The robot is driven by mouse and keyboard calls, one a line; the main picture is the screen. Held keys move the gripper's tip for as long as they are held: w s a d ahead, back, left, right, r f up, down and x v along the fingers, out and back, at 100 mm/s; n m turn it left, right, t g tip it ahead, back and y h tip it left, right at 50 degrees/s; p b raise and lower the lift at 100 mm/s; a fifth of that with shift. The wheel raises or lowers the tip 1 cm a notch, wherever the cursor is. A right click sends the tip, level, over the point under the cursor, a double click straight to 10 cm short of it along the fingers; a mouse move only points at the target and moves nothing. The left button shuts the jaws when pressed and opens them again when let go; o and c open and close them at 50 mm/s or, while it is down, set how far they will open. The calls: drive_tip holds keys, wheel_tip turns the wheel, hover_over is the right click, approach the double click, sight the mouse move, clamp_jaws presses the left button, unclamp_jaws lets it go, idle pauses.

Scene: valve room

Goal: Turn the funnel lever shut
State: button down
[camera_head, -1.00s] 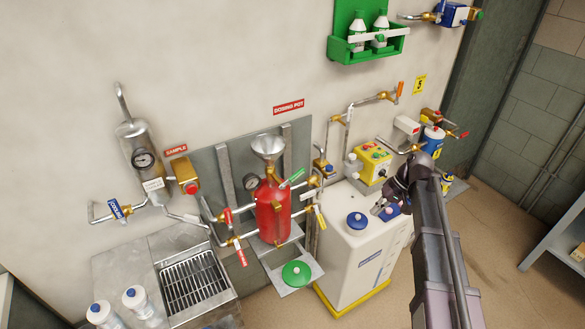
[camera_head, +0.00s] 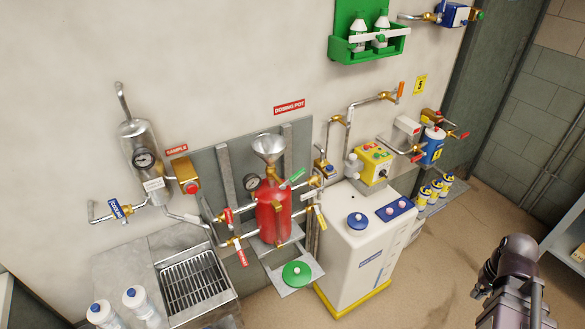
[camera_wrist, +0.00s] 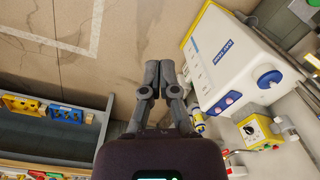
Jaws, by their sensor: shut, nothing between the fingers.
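The funnel (camera_head: 267,148) is a metal cone on top of the red dosing pot (camera_head: 272,210). The lever with a green handle (camera_head: 296,177) sits to the right just below the funnel, slanting up to the right. In the wrist view my gripper (camera_wrist: 160,68) is shut and empty, over bare floor. In the head view my arm is at the lower right, well apart from the pot, and the fingers cannot be made out there. The funnel and its lever do not show in the wrist view.
A white tank (camera_head: 350,250) with a blue cap (camera_head: 357,221) stands between the pot and my arm. Red handles (camera_head: 241,257) and a yellow handle (camera_head: 320,218) surround the pot. A shelf (camera_wrist: 50,135) is at the wrist view's left. The floor (camera_head: 440,260) is clear.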

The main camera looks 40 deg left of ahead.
drive_tip(key=w+a+r+n+t+h+p, duration=0.1)
drive_tip(key=w+a+r+n+p, duration=0.3)
drive_tip(key=a, duration=0.5)
drive_tip(key=w+a+r+n+t+h+p, duration=0.1)
drive_tip(key=a+r+n+p, duration=0.2)
drive_tip(key=a+n, duration=0.55)
drive_tip(key=w+a+r+n+h+p, duration=0.2)
drive_tip(key=w+a+r+n+p, duration=0.15)
drive_tip(key=a, duration=0.75)
drive_tip(key=s+a+r+n+t+p, duration=0.1)
drive_tip(key=s+a+r+n+p, duration=0.1)
drive_tip(key=a, duration=0.9)
drive_tip(key=s+a+r+n+t+p, duration=0.2)
drive_tip(key=s+a+r+n, duration=0.3)
drive_tip(key=a, duration=0.7)
drive_tip(key=s+a+r+n+t+p, duration=0.1)
drive_tip(key=s+a+r+n+p, duration=0.2)
drive_tip(key=s+a+n, duration=0.3)
drive_tip(key=a+r+n, duration=0.1)
drive_tip(key=a, duration=0.4)
drive_tip(key=shift+a+n+t, duration=0.2)
drive_tip(key=shift+n+t, duration=0.1)
drive_tip(key=shift+t, duration=0.1)
drive_tip(key=shift+w+f, duration=0.1)
drive_tip(key=b, duration=1.1)
approach(298, 172)
drive_tip(key=x, duration=0.6)
drive_tip(key=shift+w+d+f, duration=0.15)
drive_tip(key=shift+f, duration=0.1)
